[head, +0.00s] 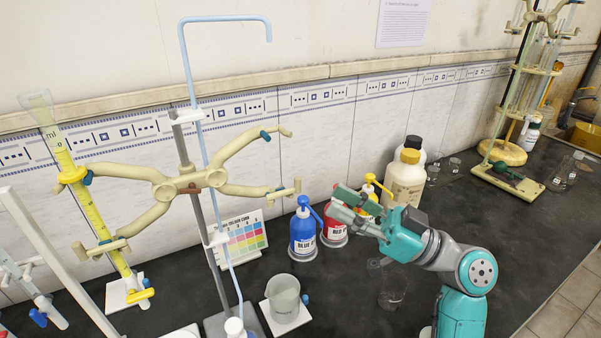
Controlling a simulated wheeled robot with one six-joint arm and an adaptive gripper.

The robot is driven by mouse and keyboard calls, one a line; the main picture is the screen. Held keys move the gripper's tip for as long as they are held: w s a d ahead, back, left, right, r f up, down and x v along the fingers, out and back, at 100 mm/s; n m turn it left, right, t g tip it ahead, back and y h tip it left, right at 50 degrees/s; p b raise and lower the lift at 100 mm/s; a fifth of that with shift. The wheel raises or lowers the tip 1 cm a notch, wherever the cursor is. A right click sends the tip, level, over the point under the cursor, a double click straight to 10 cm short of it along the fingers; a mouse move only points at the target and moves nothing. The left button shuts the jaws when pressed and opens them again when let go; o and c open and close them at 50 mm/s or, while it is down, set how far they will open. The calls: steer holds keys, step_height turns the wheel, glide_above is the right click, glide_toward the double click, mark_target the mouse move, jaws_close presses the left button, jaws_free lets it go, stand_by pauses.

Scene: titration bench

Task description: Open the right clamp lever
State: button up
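A cream-yellow double clamp (190,184) is fixed on a grey stand rod (186,150). Its right side spreads into two curved arms: the upper right arm (236,146) has a blue knob (265,135), and the lower right arm (268,191) ends in a small tab (297,186). No tube shows between these two arms. The left side is around a yellow burette (85,205). My gripper (338,204) is at the picture's middle right, right of the lower right arm's tip and apart from it in the picture. Its two fingers look parted, with nothing seen between them.
Blue (303,232) and red (333,228) wash bottles stand under and behind my gripper. A beaker (284,294) sits on a white tile. Large reagent bottles (405,178) stand behind. A pale blue bent tube (187,60) rises beside the rod.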

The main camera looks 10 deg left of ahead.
mark_target(298, 178)
steer(key=x, duration=0.8)
steer(key=shift+a+r, duration=0.15)
steer(key=shift+a, duration=0.15)
jaws_close()
